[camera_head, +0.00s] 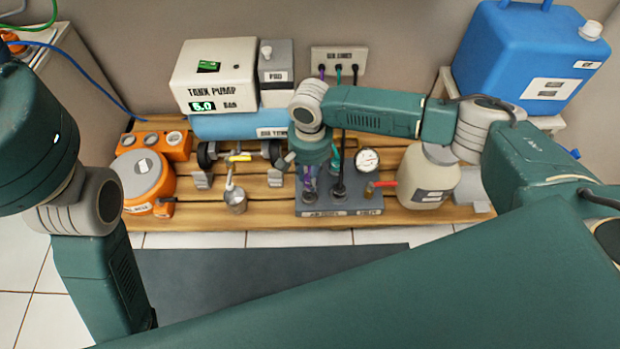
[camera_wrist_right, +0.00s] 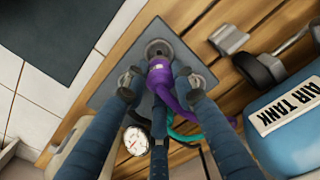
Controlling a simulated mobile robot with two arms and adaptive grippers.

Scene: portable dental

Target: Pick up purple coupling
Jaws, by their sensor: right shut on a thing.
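The purple coupling (camera_wrist_right: 160,72) is at the end of a purple hose, close to a round metal port (camera_wrist_right: 158,47) on the grey panel. In the head view the coupling (camera_head: 308,186) shows at the panel's left side, below my right gripper (camera_head: 309,172). In the right wrist view my right gripper (camera_wrist_right: 161,82) has its fingers on both sides of the coupling and is shut on it. I cannot tell whether the coupling is still seated in the port. My left arm shows at the left, but its gripper is out of view.
The grey panel (camera_head: 340,203) stands on a wooden pallet (camera_head: 270,218). A black hose, a teal hose and a pressure gauge (camera_head: 367,161) are close to the right gripper. A blue air tank (camera_head: 225,127), an orange reel (camera_head: 143,180) and a beige jug (camera_head: 428,178) stand nearby.

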